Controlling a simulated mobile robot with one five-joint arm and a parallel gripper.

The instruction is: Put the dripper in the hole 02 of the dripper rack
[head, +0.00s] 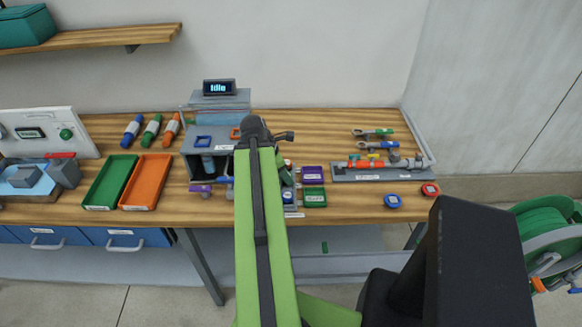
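My arm reaches up the middle of the head view, and my gripper (268,131) is at its far end, over the back of the bench. It is small and dark, and I cannot tell whether its fingers are open or shut or hold anything. I cannot make out a dripper for certain. A grey block with a small white label (293,214) stands partly behind my arm and may be the dripper rack. No hole numbers are readable, and my arm hides part of this area.
On the wooden bench (340,205), a green tray (109,182) and an orange tray (146,182) lie left. A grey unit with an "Idle" display (219,87) stands centre-back. Purple (312,173) and green (314,197) boxes sit right of my arm. A pipe assembly (380,168) lies right.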

